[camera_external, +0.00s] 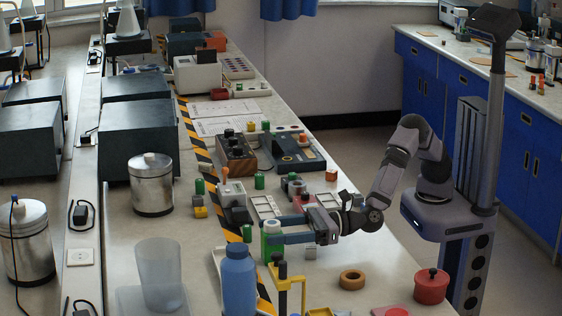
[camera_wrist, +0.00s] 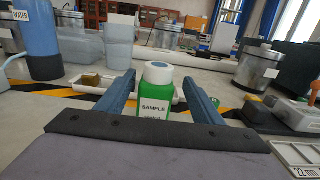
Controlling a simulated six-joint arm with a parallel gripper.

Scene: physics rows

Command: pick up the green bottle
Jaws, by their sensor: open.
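The green bottle (camera_external: 270,241) stands upright on the bench in the external view, with a white cap and a white label. In the wrist view the green bottle (camera_wrist: 153,123) shows its "SAMPLE" label and sits between the two blue fingers. My gripper (camera_external: 270,231) reaches in from the right, low over the bench, with its fingers on either side of the bottle. In the wrist view my gripper (camera_wrist: 163,88) is open, with space visible beside the bottle. The bottle's lower part is hidden behind the gripper's palm.
A blue bottle (camera_external: 238,280) and a translucent beaker (camera_external: 159,273) stand near the front. A yellow stand (camera_external: 288,287) is close to the gripper. A white tray (camera_wrist: 95,88) lies behind the bottle. A red pot (camera_external: 431,287) and tape roll (camera_external: 352,279) sit at the right.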

